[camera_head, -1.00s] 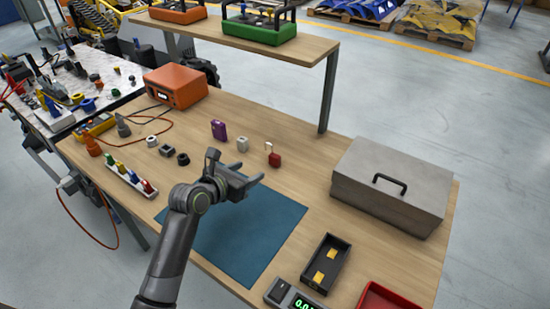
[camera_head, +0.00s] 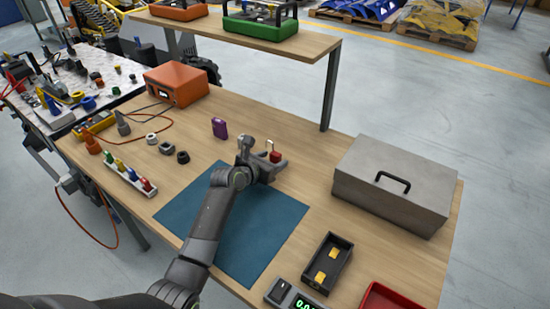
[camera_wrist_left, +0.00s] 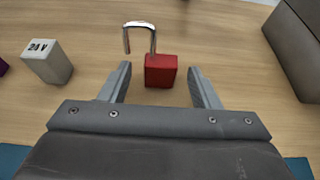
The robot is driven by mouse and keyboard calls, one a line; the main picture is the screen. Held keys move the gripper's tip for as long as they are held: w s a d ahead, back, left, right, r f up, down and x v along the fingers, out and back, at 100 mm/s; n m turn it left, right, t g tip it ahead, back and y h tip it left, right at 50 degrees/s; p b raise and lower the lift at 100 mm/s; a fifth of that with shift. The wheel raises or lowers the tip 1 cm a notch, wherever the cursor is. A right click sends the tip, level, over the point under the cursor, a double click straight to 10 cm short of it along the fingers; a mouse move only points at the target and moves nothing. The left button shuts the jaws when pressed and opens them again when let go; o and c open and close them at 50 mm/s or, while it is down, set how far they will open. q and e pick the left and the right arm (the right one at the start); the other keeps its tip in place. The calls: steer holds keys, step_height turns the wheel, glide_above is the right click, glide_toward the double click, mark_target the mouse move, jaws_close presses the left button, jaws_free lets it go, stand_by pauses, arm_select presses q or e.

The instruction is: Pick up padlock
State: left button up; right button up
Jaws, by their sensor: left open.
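A red padlock (camera_wrist_left: 160,71) with a silver shackle lies on the wooden table, centred ahead of my left gripper in the left wrist view. In the head view the padlock (camera_head: 275,156) shows at the gripper's tip. My left gripper (camera_wrist_left: 159,80) is open, with one finger on each side of the padlock's near part. I cannot tell whether a finger touches it. The left gripper (camera_head: 272,160) also shows in the head view, above the far edge of the blue mat. My right gripper is not in view.
A grey block marked 24 V (camera_wrist_left: 47,62) stands left of the padlock. A purple item (camera_head: 220,128) stands farther left. A large grey toolbox (camera_head: 394,185) stands to the right. The blue mat (camera_head: 265,235) is bare beneath my arm.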

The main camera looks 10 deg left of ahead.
arm_select(q)
steer(key=shift+x, duration=1.05)
steer(key=shift+c, duration=0.2)
steer(key=c, duration=1)
steer(key=shift+c, duration=0.2)
